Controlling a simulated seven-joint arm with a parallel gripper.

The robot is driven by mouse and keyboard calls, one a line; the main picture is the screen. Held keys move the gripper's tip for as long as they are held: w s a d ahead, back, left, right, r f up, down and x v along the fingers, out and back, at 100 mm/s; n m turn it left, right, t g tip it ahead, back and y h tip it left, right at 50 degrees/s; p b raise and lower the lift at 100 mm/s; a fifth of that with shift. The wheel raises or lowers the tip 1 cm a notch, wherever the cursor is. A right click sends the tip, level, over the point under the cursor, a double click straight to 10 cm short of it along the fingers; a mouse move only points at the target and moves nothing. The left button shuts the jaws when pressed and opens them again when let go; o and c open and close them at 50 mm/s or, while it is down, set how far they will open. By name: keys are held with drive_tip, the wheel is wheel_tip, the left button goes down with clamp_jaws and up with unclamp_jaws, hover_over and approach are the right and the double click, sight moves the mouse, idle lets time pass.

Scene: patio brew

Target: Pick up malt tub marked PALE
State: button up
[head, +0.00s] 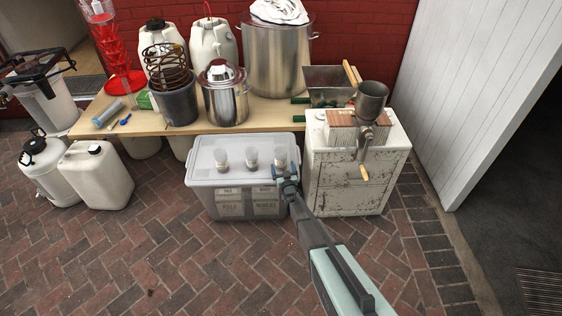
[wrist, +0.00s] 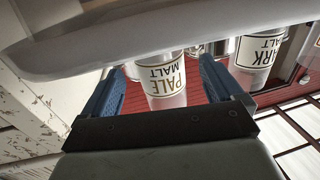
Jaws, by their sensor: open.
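The malt tub marked PALE (wrist: 165,82) is a small pale tub with a white and gold label. It stands on the storage bin's lid (head: 207,175) and appears upside down in the wrist view. In the head view it seems to be the rightmost of three tubs (head: 280,156), its lower part partly covered by my gripper (head: 284,173). My gripper is open and empty, its blue fingers to either side of the tub in the wrist view (wrist: 161,78). I cannot tell whether the tub is fully between them.
A tub marked DARK (wrist: 258,50) and another tub (head: 221,158) share the lid. The rusty white cabinet (head: 345,185) with a grain mill (head: 371,105) stands close to the right. A wooden bench (head: 145,122) with pots is behind. Brick floor in front is clear.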

sight(282, 164)
drive_tip(key=w, duration=0.4)
drive_tip(key=shift+w+a+r, duration=0.15)
drive_tip(key=shift+w+a, duration=0.25)
drive_tip(key=shift+c, duration=0.2)
drive_tip(key=c, duration=1)
drive_tip(key=shift+r, duration=0.15)
